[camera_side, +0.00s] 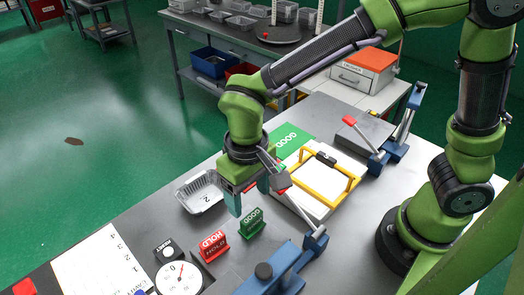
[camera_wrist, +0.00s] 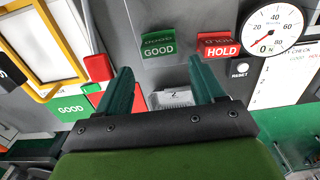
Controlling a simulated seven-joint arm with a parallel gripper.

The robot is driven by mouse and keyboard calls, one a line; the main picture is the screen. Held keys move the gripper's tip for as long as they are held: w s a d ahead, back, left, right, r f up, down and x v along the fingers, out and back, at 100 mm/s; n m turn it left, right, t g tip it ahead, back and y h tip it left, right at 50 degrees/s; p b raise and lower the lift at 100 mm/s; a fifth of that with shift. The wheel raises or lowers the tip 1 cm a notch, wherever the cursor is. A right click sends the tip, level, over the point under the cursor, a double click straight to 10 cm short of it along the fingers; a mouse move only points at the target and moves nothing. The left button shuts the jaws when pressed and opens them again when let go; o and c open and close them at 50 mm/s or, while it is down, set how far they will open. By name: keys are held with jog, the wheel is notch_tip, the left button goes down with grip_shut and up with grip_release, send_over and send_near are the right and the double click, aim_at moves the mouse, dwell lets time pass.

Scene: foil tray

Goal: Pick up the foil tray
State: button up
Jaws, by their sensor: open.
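The silver foil tray (camera_side: 200,192), marked with a 2, rests on the grey metal table near its far left edge in the side view. My gripper (camera_side: 236,202) is just right of the tray and points down. In the wrist view the tray (camera_wrist: 172,98) shows in the gap between the two teal fingers of my gripper (camera_wrist: 160,70), partly hidden by the gripper body. The fingers are apart and hold nothing. I cannot tell whether a finger touches the tray.
A green GOOD sign (camera_side: 251,222) and a red HOLD sign (camera_side: 213,246) stand in front of the tray. A yellow-framed fixture (camera_side: 316,185) and a blue clamp (camera_side: 285,270) stand to the right.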

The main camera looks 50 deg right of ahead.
notch_tip(320, 180, down, 8)
jog(key=shift+w+f, duration=0.15)
jog(key=shift+f, duration=0.05)
jog(key=c, duration=0.7)
notch_tip(320, 180, up, 9)
jog(key=shift+r, duration=0.1)
jog(key=shift+c, duration=0.2)
jog(key=shift+d+r+n, duration=0.1)
jog(key=shift+r+n, duration=0.4)
jog(key=shift+w+d+r+n, duration=0.15)
jog(key=shift+d+r+n, duration=0.05)
jog(key=shift+d+n, duration=0.1)
jog(key=w+d+r+m, duration=0.1)
jog(key=w+d+r, duration=0.15)
jog(key=d, duration=0.45)
jog(key=w+d+r, duration=0.1)
jog(key=w+d, duration=0.2)
jog(key=d, duration=0.4)
jog(key=w+d+r+m, duration=0.1)
jog(key=w+d, duration=0.1)
jog(key=d, duration=0.5)
jog(key=n, duration=0.2)
send_near(250, 214)
jog(key=shift+d+f, duration=0.25)
jog(key=shift+s+a+f, duration=0.1)
jog(key=shift+a+f, duration=0.05)
jog(key=shift+a, duration=0.1)
jog(key=shift+f+m, duration=0.1)
jog(key=shift+m, duration=0.8)
